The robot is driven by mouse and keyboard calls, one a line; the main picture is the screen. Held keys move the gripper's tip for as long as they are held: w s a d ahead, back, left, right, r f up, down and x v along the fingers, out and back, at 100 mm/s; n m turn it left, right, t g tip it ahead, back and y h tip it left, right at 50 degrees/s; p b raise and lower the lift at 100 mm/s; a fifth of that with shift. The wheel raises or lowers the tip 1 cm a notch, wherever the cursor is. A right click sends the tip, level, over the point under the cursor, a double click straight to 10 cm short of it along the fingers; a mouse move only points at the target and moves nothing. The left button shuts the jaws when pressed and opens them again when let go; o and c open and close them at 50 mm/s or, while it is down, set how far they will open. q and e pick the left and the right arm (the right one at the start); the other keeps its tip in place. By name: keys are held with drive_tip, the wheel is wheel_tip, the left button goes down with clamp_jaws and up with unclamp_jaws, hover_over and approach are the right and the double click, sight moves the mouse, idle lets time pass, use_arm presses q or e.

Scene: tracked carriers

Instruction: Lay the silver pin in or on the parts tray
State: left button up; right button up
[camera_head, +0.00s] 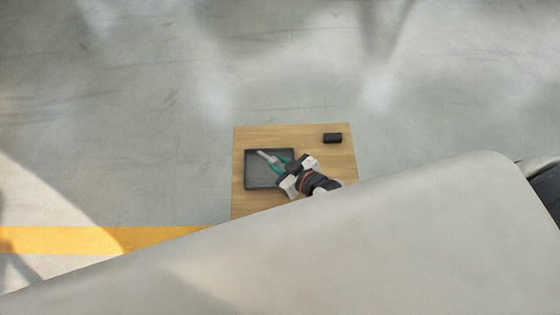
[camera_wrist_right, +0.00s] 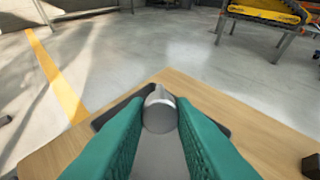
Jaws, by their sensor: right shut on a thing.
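The silver pin (camera_wrist_right: 159,112) is held between the green fingers of my right gripper (camera_wrist_right: 160,125). In the head view, my right gripper (camera_head: 279,165) reaches in from the right over the dark grey parts tray, and the pin (camera_head: 263,155) sticks out past its fingertips. The parts tray (camera_head: 251,184) lies on the left part of a wooden table. In the right wrist view, much of the tray (camera_wrist_right: 103,120) is hidden behind the fingers and pin. I cannot tell whether the pin touches the tray. My left gripper is not in view.
A small black block (camera_head: 332,138) sits at the back right of the wooden table (camera_head: 300,131). A large pale surface covers the lower part of the head view.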

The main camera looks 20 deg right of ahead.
drive_tip(key=shift+f+b, duration=1.6)
drive_tip(key=shift+f, duration=0.95)
drive_tip(key=o, duration=1)
drive_tip(key=shift+o, duration=0.2)
drive_tip(key=p+v, duration=0.1)
drive_tip(key=v, duration=1.1)
